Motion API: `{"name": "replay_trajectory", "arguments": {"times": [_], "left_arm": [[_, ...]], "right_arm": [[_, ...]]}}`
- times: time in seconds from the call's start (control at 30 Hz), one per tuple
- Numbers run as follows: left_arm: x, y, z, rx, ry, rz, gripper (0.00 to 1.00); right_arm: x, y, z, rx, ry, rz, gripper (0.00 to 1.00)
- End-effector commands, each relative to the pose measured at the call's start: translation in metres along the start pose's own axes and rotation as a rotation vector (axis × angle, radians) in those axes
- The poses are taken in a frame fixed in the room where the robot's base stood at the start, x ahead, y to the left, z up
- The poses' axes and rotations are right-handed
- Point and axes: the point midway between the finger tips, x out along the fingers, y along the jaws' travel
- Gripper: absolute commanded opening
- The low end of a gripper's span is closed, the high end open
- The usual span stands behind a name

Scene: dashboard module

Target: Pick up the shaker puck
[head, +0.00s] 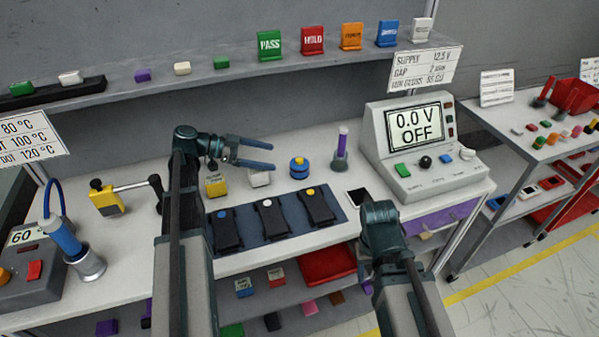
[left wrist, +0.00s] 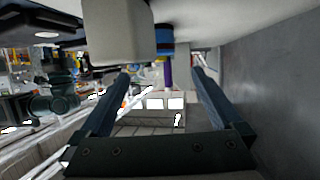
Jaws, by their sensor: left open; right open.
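A pale block (head: 260,178) sits beneath my left fingertips. A purple-topped post (head: 341,150) stands right of the puck. A blue mat (head: 247,236) holds three dark devices in front. The supply box (head: 420,150) stands at right; a shelf (head: 220,75) runs behind.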

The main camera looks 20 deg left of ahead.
Motion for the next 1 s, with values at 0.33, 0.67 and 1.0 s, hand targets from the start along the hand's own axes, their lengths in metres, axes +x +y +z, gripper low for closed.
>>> {"name": "replay_trajectory", "arguments": {"times": [0.33,0.67,1.0], "left_arm": [[0.033,0.000,0.000,0.000,0.000,0.000,1.00],[0.049,0.001,0.004,0.000,0.000,0.002,1.00],[0.086,0.001,0.004,0.000,0.000,0.000,1.00]], "right_arm": [[0.011,-0.001,-0.001,0.000,0.000,0.000,0.50],[0.020,-0.002,-0.001,0.000,0.000,0.000,0.50],[0.033,-0.003,-0.002,-0.001,0.000,0.000,0.50]]}}
